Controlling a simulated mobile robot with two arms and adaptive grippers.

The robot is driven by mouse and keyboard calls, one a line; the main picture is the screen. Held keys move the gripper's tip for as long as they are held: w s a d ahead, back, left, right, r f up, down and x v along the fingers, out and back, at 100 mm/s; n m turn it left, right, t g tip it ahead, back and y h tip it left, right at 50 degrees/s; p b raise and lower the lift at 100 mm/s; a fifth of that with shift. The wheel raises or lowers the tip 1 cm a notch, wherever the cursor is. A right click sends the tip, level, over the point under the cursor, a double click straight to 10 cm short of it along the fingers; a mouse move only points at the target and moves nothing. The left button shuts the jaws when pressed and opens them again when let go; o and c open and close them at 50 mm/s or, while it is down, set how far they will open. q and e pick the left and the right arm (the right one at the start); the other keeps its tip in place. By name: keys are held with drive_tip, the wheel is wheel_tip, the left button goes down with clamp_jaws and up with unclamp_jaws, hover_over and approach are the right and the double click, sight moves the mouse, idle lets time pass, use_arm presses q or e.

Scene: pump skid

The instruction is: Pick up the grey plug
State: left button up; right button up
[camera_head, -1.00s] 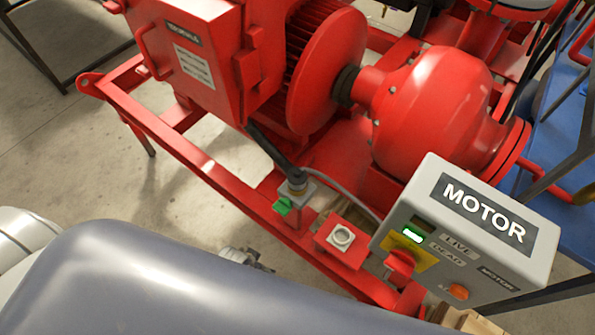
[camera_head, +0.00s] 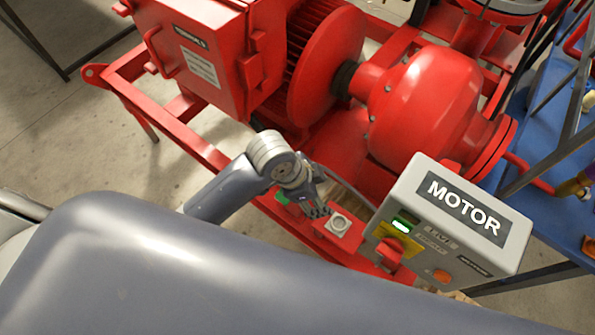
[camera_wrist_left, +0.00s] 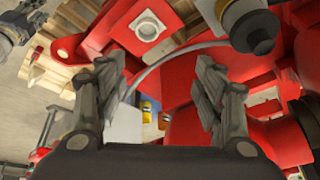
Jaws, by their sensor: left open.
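In the left wrist view the grey plug (camera_wrist_left: 244,17) shows at the top right as a dark grey cylinder with a black cable end, set in a light grey housing. In the head view my left gripper and wrist hide it; only a green bit of the housing (camera_head: 280,196) shows beside them. My left gripper (camera_head: 321,208) is low over the skid rail, next to the red box with a pale round socket (camera_head: 339,224). In the left wrist view its fingers (camera_wrist_left: 160,78) are spread apart and empty, with the plug beyond the right finger. My right gripper is not seen.
The grey MOTOR control box (camera_head: 455,215), with a lit green indicator and red knob, stands just right of the socket box. The red motor housing (camera_head: 195,55) and pump (camera_head: 425,105) rise behind. A pale cable curves past the fingers in the wrist view.

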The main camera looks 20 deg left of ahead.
use_arm(q)
drive_tip(key=w+a+r+m+y, duration=0.1)
drive_tip(key=w+a+r+m, duration=0.1)
drive_tip(key=m, duration=0.1)
drive_tip(key=w+a+r+m+g+y, duration=0.1)
drive_tip(key=w+a+r+m, duration=0.1)
drive_tip(key=w+m, duration=0.1)
drive_tip(key=w+a+r+m+g+y, duration=0.1)
drive_tip(key=w+a+r+m, duration=0.1)
drive_tip(key=m, duration=0.3)
drive_tip(key=shift+w+a+r+y+p, duration=0.2)
drive_tip(key=shift+w+a+y+p, duration=0.2)
drive_tip(key=shift+w, duration=0.1)
drive_tip(key=shift+a+g, duration=0.15)
drive_tip(key=shift+g, duration=0.15)
wheel_tip(320, 180, down, 5)
drive_tip(key=shift+f+p, duration=0.1)
drive_tip(key=shift+p, duration=0.3)
drive_tip(key=f+p, duration=0.1)
drive_tip(key=f, duration=0.3)
drive_tip(key=shift+s+a+p, duration=0.1)
drive_tip(key=shift+s+p, duration=0.3)
drive_tip(key=shift+f, duration=0.65)
drive_tip(key=c, duration=1.3)
